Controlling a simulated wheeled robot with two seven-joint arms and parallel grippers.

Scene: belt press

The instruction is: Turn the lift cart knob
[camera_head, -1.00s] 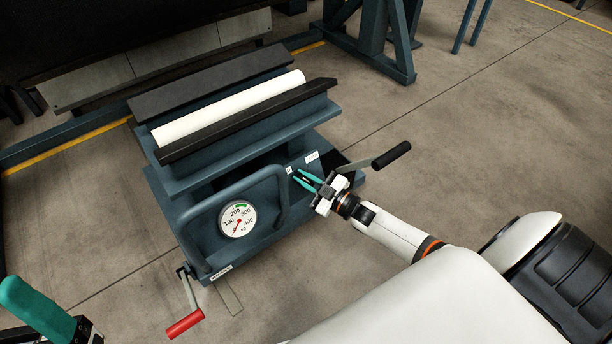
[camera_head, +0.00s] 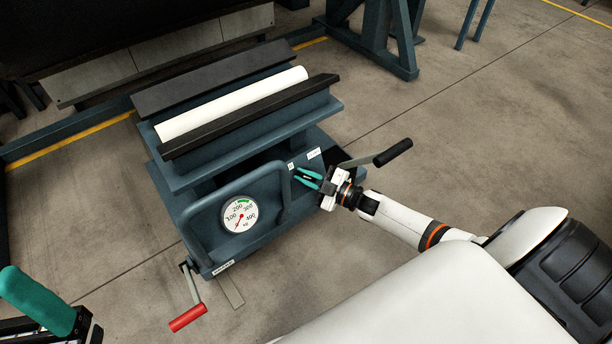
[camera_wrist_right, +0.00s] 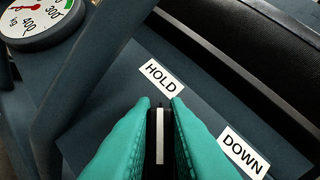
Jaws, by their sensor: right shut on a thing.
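The lift cart (camera_head: 235,182) stands on the floor in the head view, with a dark blue body. Its knob (camera_wrist_right: 159,135) is black with a white line pointing up in the right wrist view, near the HOLD label (camera_wrist_right: 161,76). The DOWN label (camera_wrist_right: 243,153) is to the right. My right gripper (camera_head: 305,179) is shut on the knob, one teal fingertip on each side; the fingers hide part of it. My left gripper (camera_head: 38,303) shows only partly at the lower left of the head view, away from the cart; its opening cannot be judged.
A gauge (camera_head: 239,215) and a tube handle (camera_head: 286,190) sit left of the knob. A red-handled crank (camera_head: 188,317) is at the cart's lower left, a black-handled crank (camera_head: 393,153) at its right. A white roll (camera_head: 235,103) lies on top.

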